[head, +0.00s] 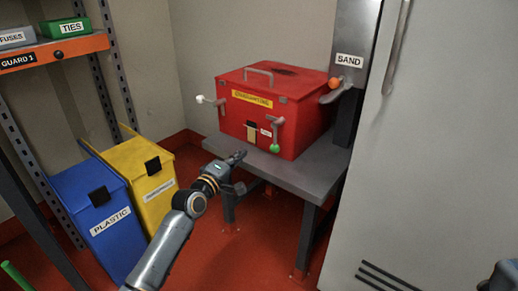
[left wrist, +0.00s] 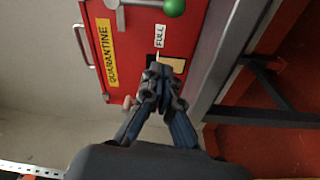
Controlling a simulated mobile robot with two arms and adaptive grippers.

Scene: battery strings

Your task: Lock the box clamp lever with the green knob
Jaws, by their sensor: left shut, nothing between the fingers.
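The red quarantine box (head: 235,116) stands on a grey table (head: 312,158). Its clamp lever (head: 277,132) at the front right hangs down, with the green knob (head: 274,148) at its lower end. The green knob also shows at the top edge of the left wrist view (left wrist: 174,8). A second lever with a white knob (head: 200,99) sticks out at the box's left. My left gripper (head: 238,157) is shut and empty, in front of the box, left of and apart from the green knob. In the left wrist view, its fingers (left wrist: 160,78) partly cover the box's front.
A sand dispenser (head: 350,60) with an orange knob (head: 333,83) stands right of the box, beside a large grey cabinet (head: 430,150). Blue (head: 95,208) and yellow (head: 148,180) bins stand at the left, near a shelf (head: 55,50). Red floor is open before the table.

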